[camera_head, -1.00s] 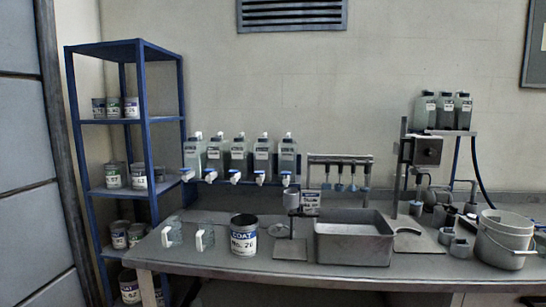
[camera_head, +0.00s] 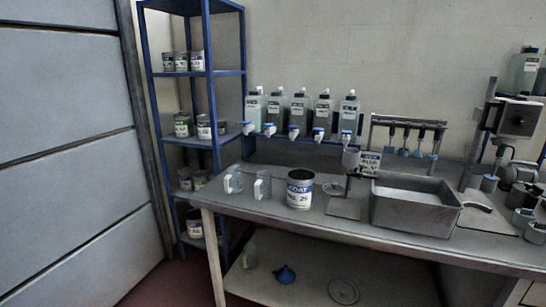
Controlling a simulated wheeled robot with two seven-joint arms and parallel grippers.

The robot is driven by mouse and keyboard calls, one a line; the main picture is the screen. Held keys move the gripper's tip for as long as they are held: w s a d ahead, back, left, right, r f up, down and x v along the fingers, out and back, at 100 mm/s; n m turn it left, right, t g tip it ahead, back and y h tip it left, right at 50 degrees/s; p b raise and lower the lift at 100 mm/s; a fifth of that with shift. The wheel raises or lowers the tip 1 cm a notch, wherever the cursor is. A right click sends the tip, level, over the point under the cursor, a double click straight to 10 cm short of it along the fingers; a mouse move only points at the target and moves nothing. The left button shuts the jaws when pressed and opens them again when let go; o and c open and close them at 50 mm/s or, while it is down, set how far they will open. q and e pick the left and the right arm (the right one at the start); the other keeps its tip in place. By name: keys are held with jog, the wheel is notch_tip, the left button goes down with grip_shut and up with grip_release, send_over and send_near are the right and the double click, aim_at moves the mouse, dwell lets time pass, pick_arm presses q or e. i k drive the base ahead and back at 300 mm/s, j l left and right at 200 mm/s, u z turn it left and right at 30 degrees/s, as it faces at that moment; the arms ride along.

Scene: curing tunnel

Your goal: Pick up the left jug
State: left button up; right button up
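Two clear jugs with white handles stand upright side by side at the left end of the workbench. The left jug (camera_head: 237,179) is nearest the bench's left edge. The right jug (camera_head: 265,186) stands just to its right, beside a can labelled COAT (camera_head: 300,190). Neither of my grippers shows in the head view.
The workbench (camera_head: 330,219) holds a grey basin (camera_head: 408,205) and a row of tapped bottles (camera_head: 300,115) behind. A blue shelf (camera_head: 210,85) with cans stands left of the bench. A blue funnel (camera_head: 285,274) lies on the lower shelf. Floor shows at the left.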

aim_at(233, 183)
jog(key=i+l+u, duration=0.1)
jog(key=i, duration=0.4)
jog(key=i+l, duration=0.35)
jog(key=i, duration=0.15)
jog(key=i+l+u, duration=0.15)
jog(key=i, duration=0.3)
jog(key=l, duration=0.1)
